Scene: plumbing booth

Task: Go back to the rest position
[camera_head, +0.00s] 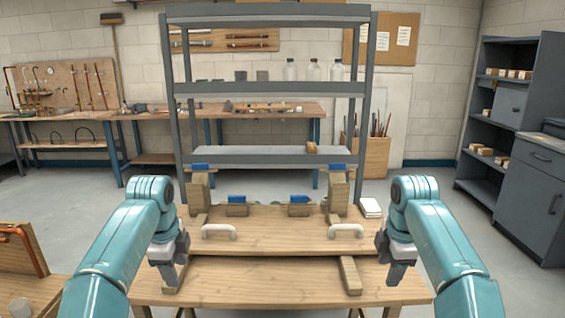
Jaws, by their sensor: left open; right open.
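My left gripper (170,274) hangs over the left edge of the wooden table (260,285), pointing down. My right gripper (394,270) hangs at the table's right edge, also pointing down. Both are open, and I see nothing held in either. On the table lies a wooden board with a white handle at its left (219,231) and another at its right (346,230). The grippers are outside these handles, apart from them. Wooden blocks with blue tops, such as the tall right one (338,188), stand along the board's back.
A white stack (371,207) is at the table's right back. A wooden panel with copper pipe (25,250) is at lower left. Grey cabinets (528,190) stand right.

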